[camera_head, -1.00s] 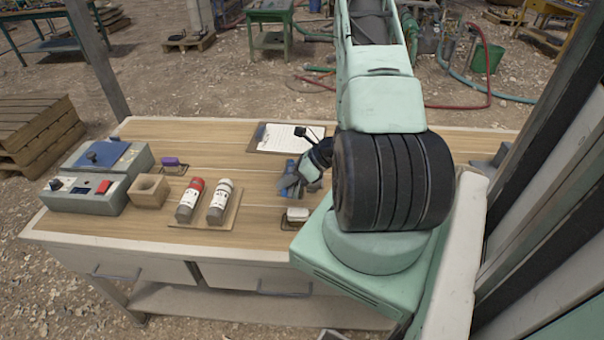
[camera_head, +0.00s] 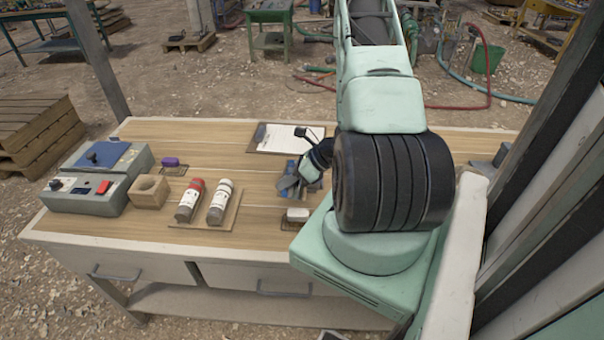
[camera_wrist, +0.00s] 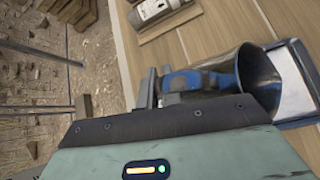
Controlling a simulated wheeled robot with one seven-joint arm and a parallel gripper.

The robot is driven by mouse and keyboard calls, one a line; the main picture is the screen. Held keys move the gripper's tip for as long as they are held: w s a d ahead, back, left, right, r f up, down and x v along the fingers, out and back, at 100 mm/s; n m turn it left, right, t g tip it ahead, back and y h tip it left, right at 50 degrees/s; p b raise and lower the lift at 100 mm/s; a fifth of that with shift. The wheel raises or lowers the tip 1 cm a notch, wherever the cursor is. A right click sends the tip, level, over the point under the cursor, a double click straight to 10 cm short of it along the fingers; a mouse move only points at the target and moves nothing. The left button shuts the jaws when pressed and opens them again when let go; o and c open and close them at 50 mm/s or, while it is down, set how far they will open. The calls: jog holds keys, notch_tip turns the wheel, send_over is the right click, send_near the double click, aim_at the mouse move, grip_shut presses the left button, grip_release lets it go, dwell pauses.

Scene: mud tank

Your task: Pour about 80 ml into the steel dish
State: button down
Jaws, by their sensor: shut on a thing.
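A steel jug or cup (camera_wrist: 262,75) with a blue handle (camera_wrist: 200,81) shows in the wrist view. My gripper (camera_wrist: 168,88) is shut on the blue handle. The round mouth of the vessel shows at its right side, and I cannot make out any contents. In the head view, my gripper is small and partly hidden by my arm, with blue parts of the vessel (camera_head: 308,171) beside it over the middle of the table. I cannot pick out the steel dish in either view.
A clipboard with paper (camera_head: 286,138) lies behind the gripper. A red-capped bottle (camera_head: 189,200) and a white-capped bottle (camera_head: 220,202) lie on a board. A wooden block (camera_head: 149,191), a grey device (camera_head: 85,194) and a white item (camera_head: 297,214) are on the table.

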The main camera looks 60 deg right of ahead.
jog(key=shift+f+b, duration=0.15)
jog(key=shift+b, duration=0.3)
jog(key=shift+a+f+h+b, duration=0.2)
jog(key=shift+f+h+b, duration=0.1)
jog(key=shift+b, duration=0.6)
jog(key=b, duration=0.4)
jog(key=shift+s+a+f+n+h, duration=0.1)
jog(key=shift+a+f+n+h, duration=0.2)
jog(key=shift+n+h, duration=0.1)
jog(key=shift+a+r+p, duration=0.25)
jog(key=shift+r+p, duration=0.3)
jog(key=shift+p, duration=0.2)
jog(key=shift+s+a+f+n+t+h+p, duration=0.25)
jog(key=shift+a+n+t+h+p, duration=0.4)
jog(key=shift+p, duration=1.05)
jog(key=shift+s+a+f+n+t+h+p, duration=0.3)
jog(key=shift+a+h+p, duration=0.6)
jog(key=shift+p, duration=0.85)
jog(key=shift+s+a+f+n+t+h+p, duration=0.2)
jog(key=shift+a+n+h+p, duration=0.35)
jog(key=shift+h+p, duration=0.85)
jog(key=shift+w+y, duration=0.25)
jog(key=shift+y, duration=0.1)
